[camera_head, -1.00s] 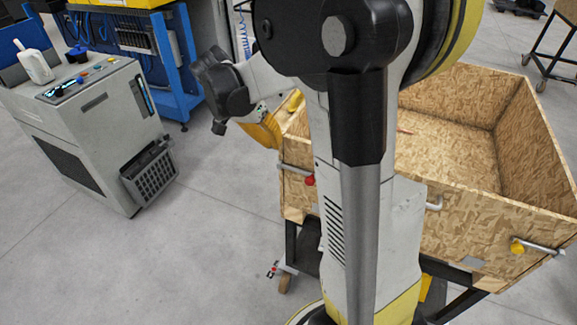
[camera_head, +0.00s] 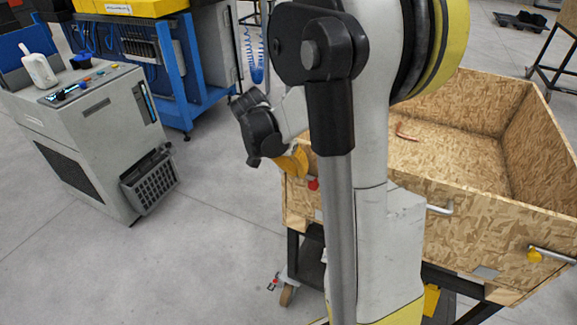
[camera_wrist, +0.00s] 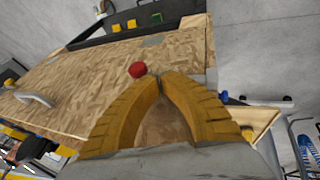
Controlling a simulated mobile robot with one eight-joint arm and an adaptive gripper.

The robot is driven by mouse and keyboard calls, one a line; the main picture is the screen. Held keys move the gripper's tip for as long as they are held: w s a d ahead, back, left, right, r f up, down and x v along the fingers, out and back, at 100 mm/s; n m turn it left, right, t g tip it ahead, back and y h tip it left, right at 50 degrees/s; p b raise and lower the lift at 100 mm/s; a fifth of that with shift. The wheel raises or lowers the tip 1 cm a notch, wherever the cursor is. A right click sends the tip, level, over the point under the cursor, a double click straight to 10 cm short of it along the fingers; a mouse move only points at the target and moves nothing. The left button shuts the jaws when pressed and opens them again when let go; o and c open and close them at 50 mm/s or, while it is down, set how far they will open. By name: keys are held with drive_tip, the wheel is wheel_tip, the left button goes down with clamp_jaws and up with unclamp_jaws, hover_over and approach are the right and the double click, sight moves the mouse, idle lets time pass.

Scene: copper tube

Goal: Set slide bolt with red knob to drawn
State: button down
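The red knob (camera_head: 313,184) of the slide bolt shows on the near left side of the wooden crate (camera_head: 470,212). In the wrist view the red knob (camera_wrist: 137,69) is just left of my fingertips, with a small visible gap. My gripper (camera_wrist: 161,73) has its yellow fingers arched, with the tips meeting and nothing visible between them. In the head view my gripper (camera_head: 296,161) is just above and left of the knob, in front of the crate wall. The bolt's bar is mostly hidden by my gripper.
A second bolt with a yellow knob (camera_head: 535,254) and a metal handle (camera_head: 439,209) are on the same crate wall. A copper-coloured tube (camera_head: 405,134) lies inside the crate. A grey cabinet (camera_head: 95,130) stands at left, with clear floor between.

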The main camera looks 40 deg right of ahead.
sight(318, 185)
drive_tip(key=shift+s+d+f, duration=0.25)
drive_tip(key=shift+s+f, duration=0.2)
drive_tip(key=shift+s, duration=0.2)
drive_tip(key=s, duration=0.1)
drive_tip(key=s+d, duration=0.1)
drive_tip(key=s, duration=0.2)
drive_tip(key=shift+s+d, duration=0.15)
drive_tip(key=shift+d, duration=0.2)
